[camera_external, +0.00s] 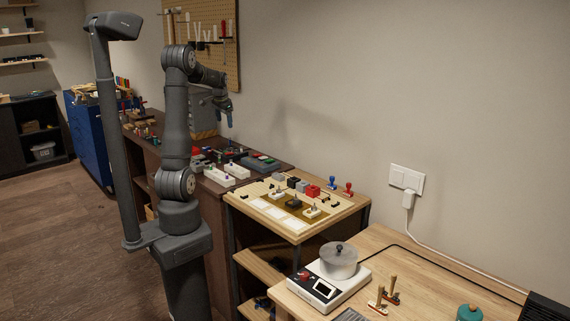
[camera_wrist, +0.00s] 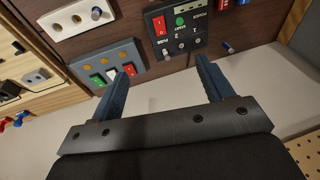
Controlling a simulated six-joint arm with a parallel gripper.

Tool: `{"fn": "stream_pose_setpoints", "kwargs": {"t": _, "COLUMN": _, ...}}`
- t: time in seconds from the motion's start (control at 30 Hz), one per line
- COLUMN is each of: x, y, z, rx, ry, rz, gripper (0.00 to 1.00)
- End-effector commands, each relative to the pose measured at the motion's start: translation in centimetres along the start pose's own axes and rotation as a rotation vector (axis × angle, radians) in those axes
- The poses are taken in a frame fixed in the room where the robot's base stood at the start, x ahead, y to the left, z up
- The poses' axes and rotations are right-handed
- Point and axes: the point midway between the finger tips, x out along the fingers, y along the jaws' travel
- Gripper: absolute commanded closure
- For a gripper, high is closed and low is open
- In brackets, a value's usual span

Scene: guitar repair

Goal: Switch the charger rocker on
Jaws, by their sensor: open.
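My gripper (camera_wrist: 162,68) is open and empty, with its two blue fingers spread in the wrist view. Between and beyond the fingertips is a black control box (camera_wrist: 184,44) with a red rocker (camera_wrist: 159,25), a green round button (camera_wrist: 180,21) and small knobs. Left of it is a grey box (camera_wrist: 125,53) with green, white and red rockers, partly beside the left finger. I cannot tell from the labels which rocker is the charger's. In the external view my gripper (camera_external: 222,110) hangs above the back of the dark bench, apart from the boxes.
A white box (camera_wrist: 75,20) stands near the grey box. The dark bench (camera_external: 285,168) holds several devices. A wooden-topped stand (camera_external: 350,205) with small parts is beside it. The wall and pegboard (camera_external: 205,15) are close behind the arm.

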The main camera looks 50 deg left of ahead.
Motion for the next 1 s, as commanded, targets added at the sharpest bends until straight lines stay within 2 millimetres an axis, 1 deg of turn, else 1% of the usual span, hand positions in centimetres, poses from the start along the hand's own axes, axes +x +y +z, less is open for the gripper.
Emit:
{"fn": "stream_pose_setpoints", "kwargs": {"t": 0.03, "x": 0.5, "y": -0.7, "z": 0.0, "rx": -0.008, "ry": -0.002, "rz": 0.023, "gripper": 0.37}}
{"fn": "stream_pose_setpoints", "kwargs": {"t": 0.17, "x": 1.5, "y": -2.0, "z": 0.0, "rx": -0.009, "ry": 0.002, "rz": 0.102, "gripper": 0.63}}
{"fn": "stream_pose_setpoints", "kwargs": {"t": 0.2, "x": 1.8, "y": -2.5, "z": 0.0, "rx": -0.008, "ry": 0.006, "rz": 0.123, "gripper": 0.71}}
{"fn": "stream_pose_setpoints", "kwargs": {"t": 0.27, "x": 2.0, "y": -2.8, "z": 0.0, "rx": -0.006, "ry": 0.012, "rz": 0.149, "gripper": 0.82}}
{"fn": "stream_pose_setpoints", "kwargs": {"t": 0.3, "x": 2.1, "y": -3.0, "z": -0.1, "rx": -0.006, "ry": 0.016, "rz": 0.16, "gripper": 0.9}}
{"fn": "stream_pose_setpoints", "kwargs": {"t": 0.33, "x": 2.2, "y": -3.1, "z": -0.1, "rx": -0.005, "ry": 0.018, "rz": 0.167, "gripper": 0.96}}
{"fn": "stream_pose_setpoints", "kwargs": {"t": 0.37, "x": 2.2, "y": -3.2, "z": -0.1, "rx": -0.004, "ry": 0.018, "rz": 0.171, "gripper": 1.0}}
{"fn": "stream_pose_setpoints", "kwargs": {"t": 0.63, "x": 2.2, "y": -3.1, "z": -0.1, "rx": -0.002, "ry": 0.02, "rz": 0.175, "gripper": 1.0}}
{"fn": "stream_pose_setpoints", "kwargs": {"t": 0.77, "x": 2.7, "y": -3.0, "z": -0.1, "rx": -0.002, "ry": 0.019, "rz": 0.175, "gripper": 1.0}}
{"fn": "stream_pose_setpoints", "kwargs": {"t": 0.87, "x": 3.8, "y": -2.8, "z": -0.1, "rx": -0.002, "ry": 0.018, "rz": 0.176, "gripper": 1.0}}
{"fn": "stream_pose_setpoints", "kwargs": {"t": 1.0, "x": 6.5, "y": -2.3, "z": -0.1, "rx": -0.002, "ry": 0.017, "rz": 0.177, "gripper": 1.0}}
